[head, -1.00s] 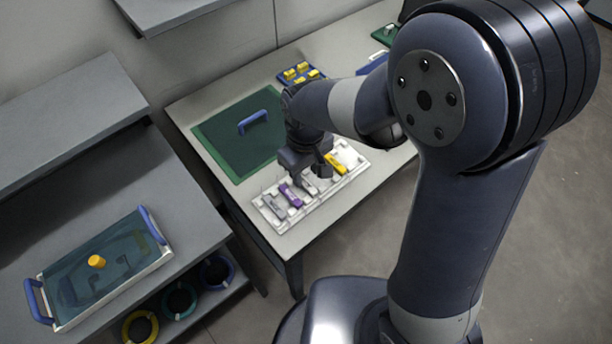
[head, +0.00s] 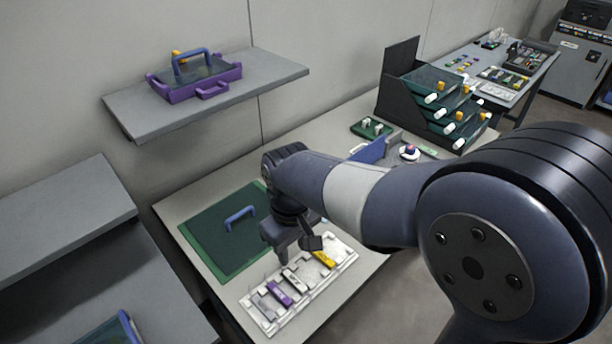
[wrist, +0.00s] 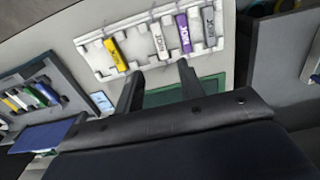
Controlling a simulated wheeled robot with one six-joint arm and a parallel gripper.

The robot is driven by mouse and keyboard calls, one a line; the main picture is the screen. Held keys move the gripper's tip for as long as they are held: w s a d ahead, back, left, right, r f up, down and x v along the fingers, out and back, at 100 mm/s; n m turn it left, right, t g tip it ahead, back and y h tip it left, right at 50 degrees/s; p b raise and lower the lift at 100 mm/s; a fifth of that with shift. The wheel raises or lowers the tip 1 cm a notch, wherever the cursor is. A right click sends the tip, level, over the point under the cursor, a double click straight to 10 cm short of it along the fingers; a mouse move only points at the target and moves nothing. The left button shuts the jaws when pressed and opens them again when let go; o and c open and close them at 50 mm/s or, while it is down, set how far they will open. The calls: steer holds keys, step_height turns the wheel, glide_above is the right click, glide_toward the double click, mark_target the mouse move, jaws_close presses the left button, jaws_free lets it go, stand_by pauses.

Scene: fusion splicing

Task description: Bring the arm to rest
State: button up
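My gripper (head: 297,240) is above the work table, beside the far side of a white tray (head: 341,277). In the wrist view its two fingers (wrist: 158,88) stand apart with nothing between them. The tray holds a grey piece (head: 265,304), a purple piece (head: 280,293), a white piece (head: 297,280) and a yellow piece (head: 324,259). The same tray shows in the wrist view (wrist: 92,50), clear of the fingertips. My arm stretches from the right across the table.
A green mat or lid with a blue handle (head: 240,217) lies left of my gripper. A wall shelf (head: 262,80) bears a purple-framed box (head: 208,85). A dark tiered rack (head: 400,104) and a small green tray (head: 371,130) stand further back. Another bench is at left.

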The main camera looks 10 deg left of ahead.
mark_target(295, 280)
step_height(295, 280, down, 12)
steer(key=shift+r+b, duration=0.1)
steer(key=shift+b, duration=0.25)
step_height(295, 280, up, 3)
steer(key=shift+f, duration=0.15)
steer(key=shift+r, duration=0.6)
